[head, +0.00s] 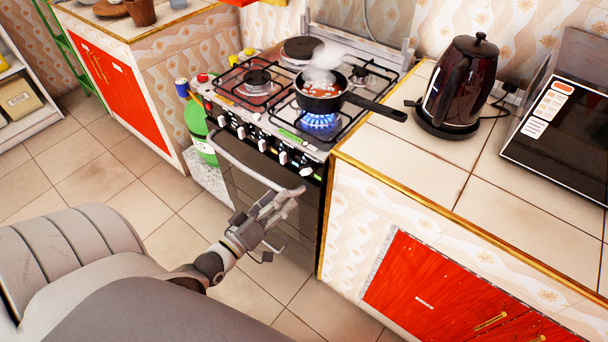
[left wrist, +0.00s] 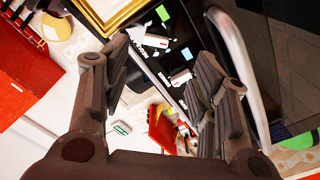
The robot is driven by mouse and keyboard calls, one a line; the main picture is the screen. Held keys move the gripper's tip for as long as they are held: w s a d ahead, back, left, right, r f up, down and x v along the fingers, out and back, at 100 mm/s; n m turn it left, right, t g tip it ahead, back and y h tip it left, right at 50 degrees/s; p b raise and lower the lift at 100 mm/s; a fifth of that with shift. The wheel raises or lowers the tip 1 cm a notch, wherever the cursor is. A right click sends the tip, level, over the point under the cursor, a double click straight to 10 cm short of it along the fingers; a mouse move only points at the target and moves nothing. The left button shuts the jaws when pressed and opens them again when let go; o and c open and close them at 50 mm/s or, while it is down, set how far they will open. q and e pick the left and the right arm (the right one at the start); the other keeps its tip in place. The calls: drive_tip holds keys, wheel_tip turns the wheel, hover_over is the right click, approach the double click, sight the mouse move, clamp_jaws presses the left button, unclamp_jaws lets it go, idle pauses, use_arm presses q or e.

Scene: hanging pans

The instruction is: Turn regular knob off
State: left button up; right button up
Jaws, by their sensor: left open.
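The stove (head: 318,148) has a dark front panel with several white knobs, among them one near its right end (head: 306,171) and another (head: 283,158) left of it. A blue flame (head: 320,122) burns under a black pan (head: 321,100) on the front right burner. My left gripper (head: 283,200) is open and empty, in front of the stove below the knobs, near the right end of the oven handle. In the left wrist view, two white knobs (left wrist: 156,41) (left wrist: 181,77) show between and beyond the open fingers. Which knob is the regular one I cannot tell.
The curved oven handle (head: 240,170) juts out below the panel; it passes right of the fingers in the left wrist view (left wrist: 240,70). The pan's handle (head: 376,106) reaches over the right counter (head: 420,160). A kettle (head: 462,85) stands there. A green bottle (head: 193,120) is left of the stove.

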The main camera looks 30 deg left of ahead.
sight(308, 170)
use_arm(q)
drive_tip(key=w+d, duration=0.1)
drive_tip(key=w, duration=1)
drive_tip(key=shift+r+p, duration=0.15)
drive_tip(key=shift+p, duration=0.15)
use_arm(e)
drive_tip(key=shift+w+d+r, duration=0.3)
drive_tip(key=shift+w+d, duration=0.2)
drive_tip(key=shift+d, duration=0.1)
drive_tip(key=shift+a, duration=0.15)
use_arm(q)
drive_tip(key=shift+c, duration=1.2)
drive_tip(key=c, duration=0.8)
drive_tip(key=shift+o, duration=0.2)
use_arm(e)
drive_tip(key=shift+a, duration=0.15)
